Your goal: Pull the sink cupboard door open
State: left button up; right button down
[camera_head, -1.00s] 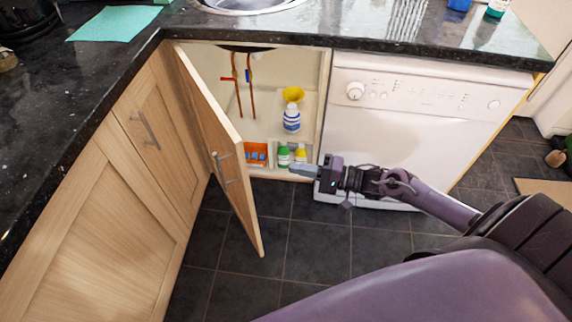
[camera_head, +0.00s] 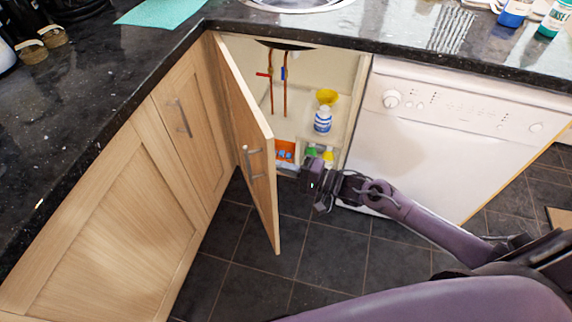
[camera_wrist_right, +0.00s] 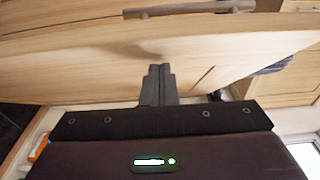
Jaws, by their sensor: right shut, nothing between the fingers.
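The sink cupboard door (camera_head: 257,150) stands wide open, swung out from its hinge side on the left. Its bar handle (camera_head: 254,163) is on the outer face, near the free edge. My right gripper (camera_head: 287,170) is shut and empty, at the door's inner side in front of the cupboard opening. In the right wrist view its closed fingers (camera_wrist_right: 160,75) point at a pale wooden panel (camera_wrist_right: 110,60); I cannot tell whether they touch it. A bar handle (camera_wrist_right: 190,9) shows at the top there. My left gripper is not in view.
Inside the cupboard are a blue-and-white bottle (camera_head: 322,121), a yellow item (camera_head: 327,97), copper pipes (camera_head: 285,98) and an orange box (camera_head: 285,150). A white appliance (camera_head: 450,140) stands to the right. Dark floor tiles (camera_head: 335,255) are clear in front.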

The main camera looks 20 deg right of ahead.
aim_at(257, 176)
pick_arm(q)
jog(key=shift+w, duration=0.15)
